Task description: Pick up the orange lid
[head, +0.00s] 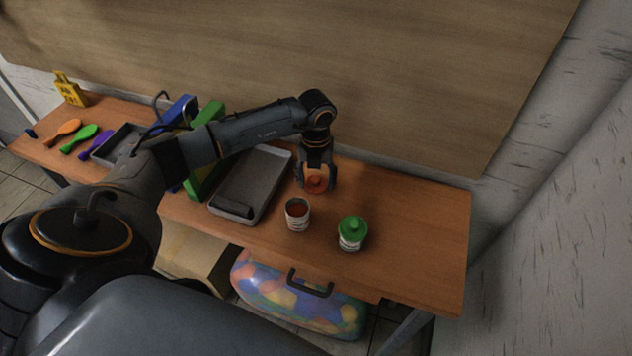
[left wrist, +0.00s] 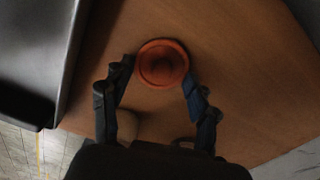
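The orange lid (head: 317,184) lies on the wooden table near its back edge, right of the grey tray. My left gripper (head: 316,177) points down at the lid. In the left wrist view its fingers (left wrist: 158,75) are apart, one on each side of the lid's near edge. The right finger is very close to the rim; I cannot tell whether it touches. An open can (head: 298,222) with reddish contents stands in front of the lid. My right gripper is not in view.
A can with a green lid (head: 352,228) stands right of the open can. The grey tray (head: 273,165) and a green block-like object (head: 205,180) lie left of the gripper. The table's right end (head: 430,235) is clear. A wall panel rises behind.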

